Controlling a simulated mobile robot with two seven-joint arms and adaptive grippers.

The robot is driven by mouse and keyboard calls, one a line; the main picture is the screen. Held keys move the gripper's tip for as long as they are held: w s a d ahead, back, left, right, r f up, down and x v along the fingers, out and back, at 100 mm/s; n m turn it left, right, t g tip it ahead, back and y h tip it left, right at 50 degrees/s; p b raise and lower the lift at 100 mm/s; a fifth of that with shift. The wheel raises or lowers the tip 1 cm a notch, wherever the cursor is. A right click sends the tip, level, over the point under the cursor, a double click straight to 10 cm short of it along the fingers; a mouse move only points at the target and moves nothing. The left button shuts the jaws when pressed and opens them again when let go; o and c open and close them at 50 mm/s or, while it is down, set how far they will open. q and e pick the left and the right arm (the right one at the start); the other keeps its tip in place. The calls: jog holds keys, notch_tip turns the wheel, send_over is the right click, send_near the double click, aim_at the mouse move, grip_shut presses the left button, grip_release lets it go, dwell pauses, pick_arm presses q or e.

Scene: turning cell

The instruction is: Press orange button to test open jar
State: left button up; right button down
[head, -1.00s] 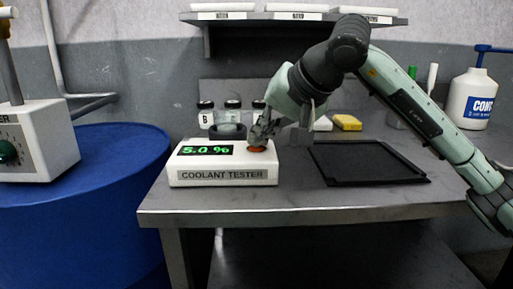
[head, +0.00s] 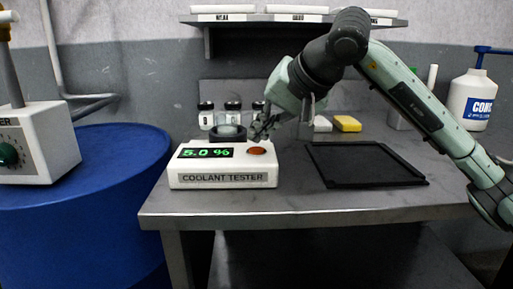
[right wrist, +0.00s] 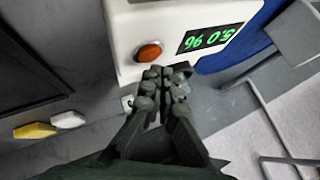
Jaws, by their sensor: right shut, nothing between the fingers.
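The white coolant tester (head: 224,166) stands on the grey bench, its green display (head: 205,152) reading 5.0 %. The orange button (head: 257,151) on its top is uncovered; it also shows in the right wrist view (right wrist: 148,52). An open clear jar (head: 228,124) sits in the dark ring holder at the back of the tester. My right gripper (head: 257,133) is shut and empty, just behind and above the button, apart from it. Its closed fingertips (right wrist: 166,74) show in the right wrist view. My left gripper is not in view.
Several lidded jars (head: 206,116) stand behind the tester. A black tray (head: 365,164) lies to the right, with a yellow sponge (head: 347,124) behind it. A white bottle (head: 470,100) stands at the far right. A blue drum (head: 100,215) is left of the bench.

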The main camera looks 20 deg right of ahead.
aim_at(259, 150)
jog(key=shift+r, duration=0.15)
notch_tip(259, 150, up, 5)
jog(key=p, duration=0.3)
jog(key=shift+p, duration=0.3)
dwell(0.3)
